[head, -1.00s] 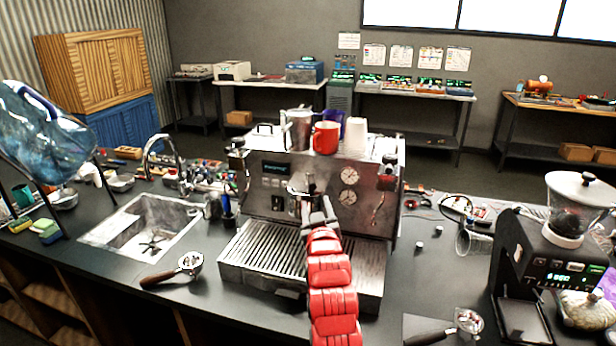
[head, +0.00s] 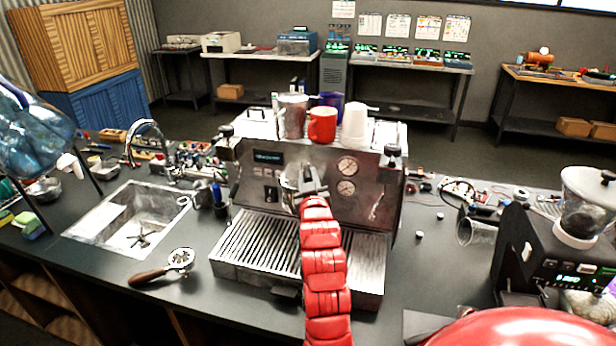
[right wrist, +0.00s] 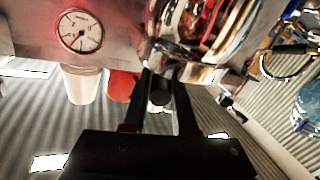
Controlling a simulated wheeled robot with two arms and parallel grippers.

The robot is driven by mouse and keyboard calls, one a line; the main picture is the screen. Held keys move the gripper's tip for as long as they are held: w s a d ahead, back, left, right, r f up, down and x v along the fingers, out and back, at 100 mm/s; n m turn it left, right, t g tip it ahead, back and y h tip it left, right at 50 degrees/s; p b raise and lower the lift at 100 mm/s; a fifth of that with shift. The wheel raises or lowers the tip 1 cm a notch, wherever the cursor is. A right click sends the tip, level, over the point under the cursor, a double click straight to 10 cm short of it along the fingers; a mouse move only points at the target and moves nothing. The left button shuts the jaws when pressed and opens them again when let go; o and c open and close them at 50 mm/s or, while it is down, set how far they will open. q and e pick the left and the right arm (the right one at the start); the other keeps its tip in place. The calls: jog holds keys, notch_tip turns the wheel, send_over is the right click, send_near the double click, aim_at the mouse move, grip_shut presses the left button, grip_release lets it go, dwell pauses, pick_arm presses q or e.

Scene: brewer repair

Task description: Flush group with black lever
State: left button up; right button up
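The espresso machine (head: 330,222) stands on the dark counter, with its group head (head: 290,178) at the middle of its front. My right gripper (head: 314,182) is at the machine's front beside the group. In the right wrist view, a dark rounded knob (right wrist: 160,92), which looks like the black lever's end, lies between the two fingers of the gripper (right wrist: 161,98). Whether the fingers press on it is unclear. In the head view the gripper mostly hides the lever. The shiny group metal (right wrist: 205,30) is close above the fingertips. My left gripper is not in view.
A red mug (head: 322,125), a metal pitcher (head: 292,116) and white cups (head: 355,127) stand on the machine. A portafilter (head: 165,267) lies on the counter near the sink (head: 135,225). A grinder (head: 565,240) stands at right. The drip tray (head: 262,245) is bare.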

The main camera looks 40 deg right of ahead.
grip_shut()
jog(key=shift+f, duration=0.1)
dwell(1.0)
